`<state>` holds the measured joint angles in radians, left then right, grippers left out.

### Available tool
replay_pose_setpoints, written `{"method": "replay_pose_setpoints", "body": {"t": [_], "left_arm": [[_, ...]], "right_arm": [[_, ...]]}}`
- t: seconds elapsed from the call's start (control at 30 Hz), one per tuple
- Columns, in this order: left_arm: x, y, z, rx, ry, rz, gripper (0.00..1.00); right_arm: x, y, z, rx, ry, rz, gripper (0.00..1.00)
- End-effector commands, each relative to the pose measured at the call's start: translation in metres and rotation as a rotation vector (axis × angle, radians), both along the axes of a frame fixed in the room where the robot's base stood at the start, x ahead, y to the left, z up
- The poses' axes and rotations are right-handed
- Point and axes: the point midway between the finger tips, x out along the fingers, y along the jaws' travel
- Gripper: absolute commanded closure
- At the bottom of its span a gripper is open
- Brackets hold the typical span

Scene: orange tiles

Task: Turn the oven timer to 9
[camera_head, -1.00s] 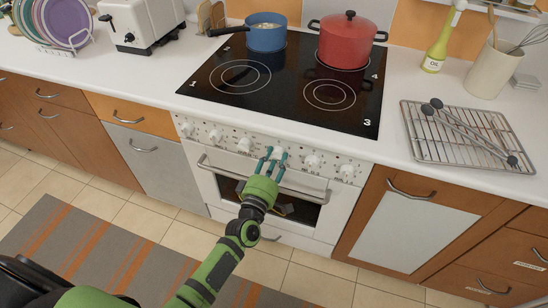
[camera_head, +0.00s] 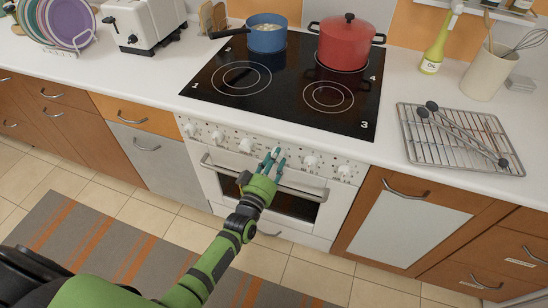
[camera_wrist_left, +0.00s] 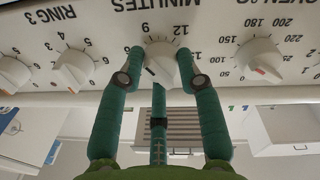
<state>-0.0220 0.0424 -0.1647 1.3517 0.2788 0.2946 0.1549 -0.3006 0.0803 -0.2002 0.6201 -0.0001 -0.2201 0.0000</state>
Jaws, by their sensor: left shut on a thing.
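The oven timer knob (camera_wrist_left: 161,62) is a white dial under the word MINUTES, which appears upside down in the left wrist view. A 12 shows beside it; I cannot read its setting for sure. My left gripper (camera_wrist_left: 161,66) has its teal fingers on both sides of the knob and is shut on it. In the head view my left gripper (camera_head: 272,160) is at the middle of the control panel on the white oven (camera_head: 215,165), its fingers covering most of the knob. My right gripper is not in view.
Other knobs flank the timer: the RING 3 knob (camera_wrist_left: 73,68) and the oven temperature knob (camera_wrist_left: 258,60). The oven door handle (camera_head: 225,172) runs just below the panel. A blue pot (camera_head: 266,38) and a red pot (camera_head: 343,45) stand on the hob.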

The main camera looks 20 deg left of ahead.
Motion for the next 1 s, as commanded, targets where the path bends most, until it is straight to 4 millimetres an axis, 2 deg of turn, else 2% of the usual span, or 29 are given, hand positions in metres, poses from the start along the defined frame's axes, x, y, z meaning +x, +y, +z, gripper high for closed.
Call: {"method": "replay_pose_setpoints", "body": {"t": [0.4,1.0], "left_arm": [[-0.0002,-0.0013,-0.0005,0.243,-0.005,-0.002,0.97],[-0.0007,-0.0001,-0.0026,0.299,-0.003,-0.001,0.97]], "right_arm": [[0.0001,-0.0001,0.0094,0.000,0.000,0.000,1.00],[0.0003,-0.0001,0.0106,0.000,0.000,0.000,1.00]]}}
